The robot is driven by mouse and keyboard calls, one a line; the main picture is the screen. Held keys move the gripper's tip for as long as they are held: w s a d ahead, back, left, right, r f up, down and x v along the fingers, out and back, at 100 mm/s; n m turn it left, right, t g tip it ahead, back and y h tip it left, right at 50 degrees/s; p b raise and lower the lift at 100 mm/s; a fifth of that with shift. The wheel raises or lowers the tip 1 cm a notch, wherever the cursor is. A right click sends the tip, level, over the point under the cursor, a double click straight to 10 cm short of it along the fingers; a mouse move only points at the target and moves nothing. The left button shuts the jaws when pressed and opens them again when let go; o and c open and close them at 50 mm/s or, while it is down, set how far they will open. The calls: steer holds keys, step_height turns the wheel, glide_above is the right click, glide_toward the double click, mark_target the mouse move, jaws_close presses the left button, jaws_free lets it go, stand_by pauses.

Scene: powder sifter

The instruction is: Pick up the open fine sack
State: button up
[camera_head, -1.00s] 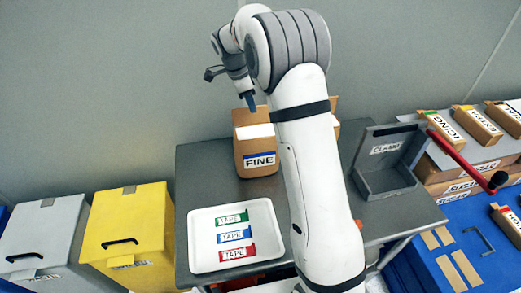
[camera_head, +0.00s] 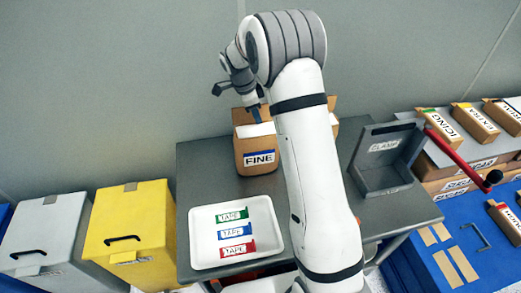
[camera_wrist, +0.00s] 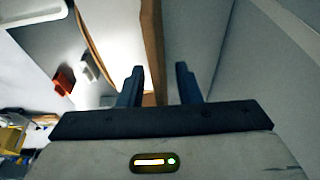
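The fine sack (camera_head: 257,164) is a brown, open-topped sack with a blue-edged FINE label. It stands upright on the grey table, and pale content shows at its mouth. My gripper (camera_head: 257,116) points down at the sack's top edge in the head view. In the wrist view my gripper (camera_wrist: 159,86) is open, its two dark fingers apart. A brown upright edge (camera_wrist: 151,45), seemingly the sack's wall, runs between the fingers with gaps beside it. Whether the fingers touch the wall cannot be told.
A white tray (camera_head: 205,258) with green, blue and red tape pieces lies in front of the sack. A grey clamp box (camera_head: 383,178) stands at the table's right. Another brown thing (camera_head: 334,124) is mostly hidden behind my arm. Yellow (camera_head: 152,205) and grey bins stand left.

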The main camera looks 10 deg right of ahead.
steer(key=shift+f+b, duration=0.15)
steer(key=shift+b, duration=0.2)
steer(key=shift+c, duration=0.3)
jaws_close()
stand_by(1.2)
steer(key=shift+w, duration=0.1)
